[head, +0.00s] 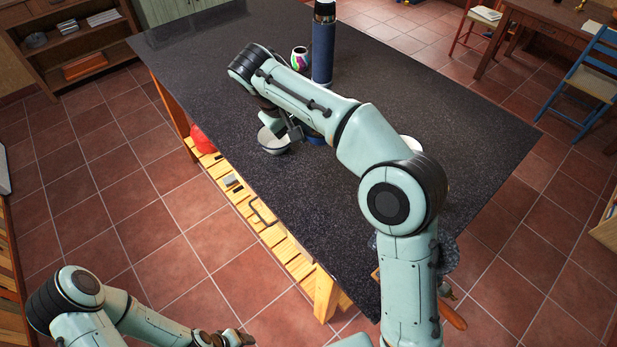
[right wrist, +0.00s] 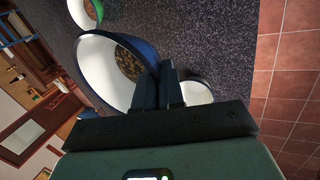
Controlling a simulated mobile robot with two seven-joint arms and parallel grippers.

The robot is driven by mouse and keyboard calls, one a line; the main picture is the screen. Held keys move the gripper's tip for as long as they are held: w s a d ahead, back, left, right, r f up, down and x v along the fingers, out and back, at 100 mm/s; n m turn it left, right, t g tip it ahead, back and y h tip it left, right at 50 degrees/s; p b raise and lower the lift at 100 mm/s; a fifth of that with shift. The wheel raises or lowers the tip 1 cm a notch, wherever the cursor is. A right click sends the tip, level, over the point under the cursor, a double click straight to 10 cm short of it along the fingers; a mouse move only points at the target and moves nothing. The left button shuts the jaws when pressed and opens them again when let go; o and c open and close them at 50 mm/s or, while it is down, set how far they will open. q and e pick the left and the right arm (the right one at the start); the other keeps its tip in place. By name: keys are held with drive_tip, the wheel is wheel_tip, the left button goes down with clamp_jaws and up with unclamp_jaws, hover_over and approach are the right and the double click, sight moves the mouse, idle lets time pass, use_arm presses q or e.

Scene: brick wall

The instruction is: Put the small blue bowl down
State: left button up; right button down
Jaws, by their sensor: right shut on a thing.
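The small blue bowl (right wrist: 105,68) has a white inside and a patterned bottom. In the right wrist view it is tilted, with its rim between the fingers of my right gripper (right wrist: 166,82). In the head view my right gripper (head: 293,130) is low over the dark countertop, and a strip of the blue bowl (head: 315,139) shows beside it, mostly hidden by my arm. I cannot tell whether the bowl touches the counter. My left gripper (head: 228,338) is at the bottom edge, away from the counter; its fingers are unclear.
A white-and-grey bowl (head: 273,141) stands near the counter's left edge, close to my right gripper. A tall blue bottle (head: 323,50) and a colourful mug (head: 300,59) stand farther back. A green-rimmed bowl (right wrist: 86,12) shows in the wrist view.

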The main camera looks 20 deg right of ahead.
use_arm(q)
drive_tip(key=s+f+b, duration=0.3)
drive_tip(key=s+f, duration=0.1)
drive_tip(key=s, duration=0.1)
drive_tip(key=shift+f+g, duration=0.3)
drive_tip(key=shift+f, duration=0.1)
use_arm(e)
drive_tip(key=shift+s+f, duration=0.2)
drive_tip(key=shift+f, duration=4.4)
drive_tip(key=shift+s+f, duration=0.15)
drive_tip(key=shift+f, duration=4.4)
drive_tip(key=shift+f, duration=0.1)
drive_tip(key=shift+f, duration=0.15)
drive_tip(key=c, duration=1.3)
unclamp_jaws()
use_arm(q)
drive_tip(key=shift+f, duration=0.1)
use_arm(e)
drive_tip(key=shift+o, duration=0.2)
